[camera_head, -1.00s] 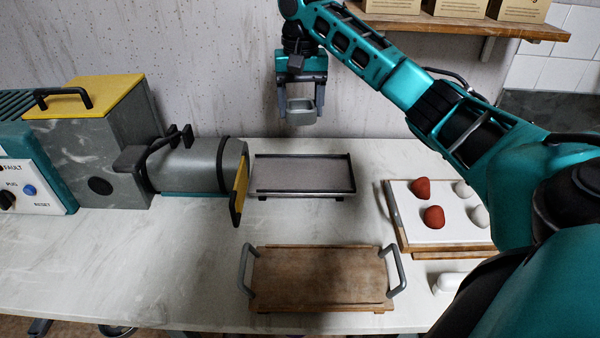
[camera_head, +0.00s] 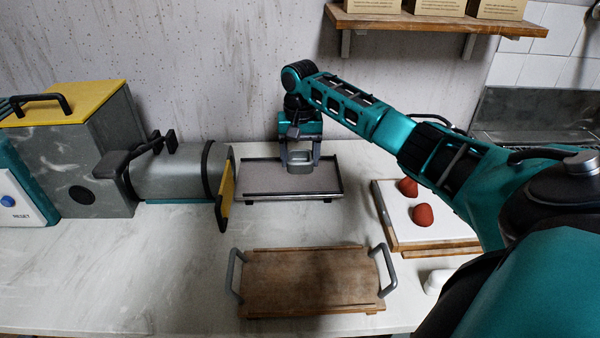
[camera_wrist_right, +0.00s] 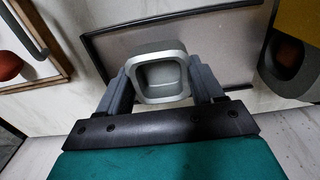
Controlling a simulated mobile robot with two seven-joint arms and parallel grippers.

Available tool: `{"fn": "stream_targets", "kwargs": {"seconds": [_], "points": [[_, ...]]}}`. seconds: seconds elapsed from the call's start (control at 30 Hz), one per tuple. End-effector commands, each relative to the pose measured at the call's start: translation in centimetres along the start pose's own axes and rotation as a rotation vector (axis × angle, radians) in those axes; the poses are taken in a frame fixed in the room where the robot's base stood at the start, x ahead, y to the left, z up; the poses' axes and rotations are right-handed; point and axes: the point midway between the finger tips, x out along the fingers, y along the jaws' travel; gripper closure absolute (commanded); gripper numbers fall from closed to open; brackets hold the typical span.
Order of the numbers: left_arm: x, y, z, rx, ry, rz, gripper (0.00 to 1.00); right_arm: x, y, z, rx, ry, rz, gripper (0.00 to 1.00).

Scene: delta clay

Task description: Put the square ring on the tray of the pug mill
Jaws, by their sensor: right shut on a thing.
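The square ring (camera_head: 300,162) is a grey, rounded-square piece held between the fingers of my right gripper (camera_head: 300,156). It is over the back right part of the pug mill's tray (camera_head: 262,183), a grey flat surface with a dark rim. In the right wrist view the ring (camera_wrist_right: 160,51) sits between both fingertips, with the tray (camera_wrist_right: 215,45) behind it. I cannot tell whether the ring touches the tray. The pug mill (camera_head: 170,172) is a grey barrel left of the tray. My left gripper is not in view.
A wooden board with grey handles (camera_head: 310,283) lies in front of the tray. At the right, a white-topped board (camera_head: 400,228) carries red lumps (camera_head: 422,215). A yellow plate (camera_head: 226,197) stands at the mill's mouth. The wall is close behind.

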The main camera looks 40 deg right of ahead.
Motion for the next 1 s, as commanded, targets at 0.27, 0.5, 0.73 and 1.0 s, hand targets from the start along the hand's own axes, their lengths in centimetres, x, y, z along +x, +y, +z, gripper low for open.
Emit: {"fn": "stream_targets", "kwargs": {"seconds": [0.27, 0.5, 0.73, 1.0], "points": [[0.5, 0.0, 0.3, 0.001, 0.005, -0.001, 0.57, 4.6, 0.0, 0.1, 0.000, -0.003, 0.002, 0.69], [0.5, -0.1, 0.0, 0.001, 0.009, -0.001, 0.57, 5.0, 0.0, 0.1, -0.001, -0.001, 0.001, 0.69], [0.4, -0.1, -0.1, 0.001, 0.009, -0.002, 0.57, 5.3, 0.0, 0.1, -0.001, -0.002, 0.001, 0.69], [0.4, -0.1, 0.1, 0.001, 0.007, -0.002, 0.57, 5.3, 0.0, 0.1, -0.001, -0.001, 0.002, 0.08]]}}
